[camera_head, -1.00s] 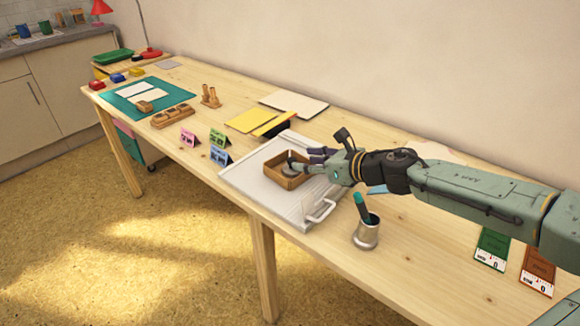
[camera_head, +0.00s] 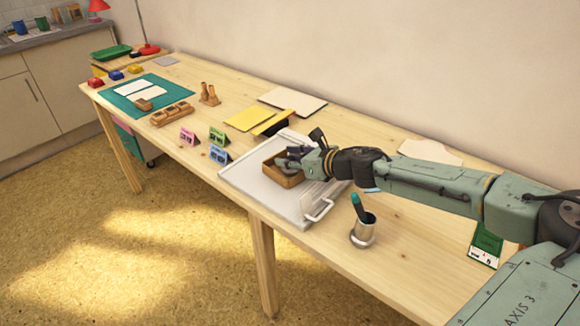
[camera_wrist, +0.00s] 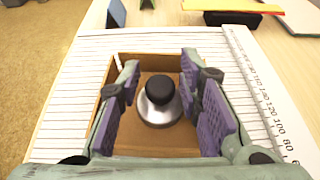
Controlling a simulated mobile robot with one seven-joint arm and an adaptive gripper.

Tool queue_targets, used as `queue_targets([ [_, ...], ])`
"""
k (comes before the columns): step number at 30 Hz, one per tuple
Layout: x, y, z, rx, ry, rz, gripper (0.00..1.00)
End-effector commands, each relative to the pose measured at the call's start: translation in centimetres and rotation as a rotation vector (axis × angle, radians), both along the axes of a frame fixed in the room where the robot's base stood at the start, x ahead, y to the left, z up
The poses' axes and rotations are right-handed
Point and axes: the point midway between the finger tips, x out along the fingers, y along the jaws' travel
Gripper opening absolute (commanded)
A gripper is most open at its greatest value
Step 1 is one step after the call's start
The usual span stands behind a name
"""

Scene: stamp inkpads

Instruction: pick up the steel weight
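The steel weight (camera_wrist: 160,108) is a round silver disc with a black knob on top. In the wrist view it stands upright inside the brown wooden tray (camera_wrist: 165,151). In the head view my gripper (camera_head: 291,158) is over the wooden tray (camera_head: 285,181), and the weight cannot be made out behind the fingers.
The tray sits on a white ruled board (camera_head: 250,184) with a clear handle (camera_head: 319,209) at its front. A metal cup (camera_head: 363,231) holding a green-topped tool stands to the right. Small folded cards (camera_head: 219,146) stand to the left.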

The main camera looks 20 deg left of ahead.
Motion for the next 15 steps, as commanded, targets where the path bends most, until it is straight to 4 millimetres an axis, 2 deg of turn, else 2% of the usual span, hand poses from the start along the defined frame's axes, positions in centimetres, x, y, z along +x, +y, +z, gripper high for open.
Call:
queue_targets([
  [2,0.0,-0.01,0.01,0.0,0.0,0.0,0.25],
  [13,-0.02,-0.02,0.0,0.0,0.0,0.0,0.0],
  [15,-0.02,-0.02,0.0,0.0,0.0,0.0,0.0],
])
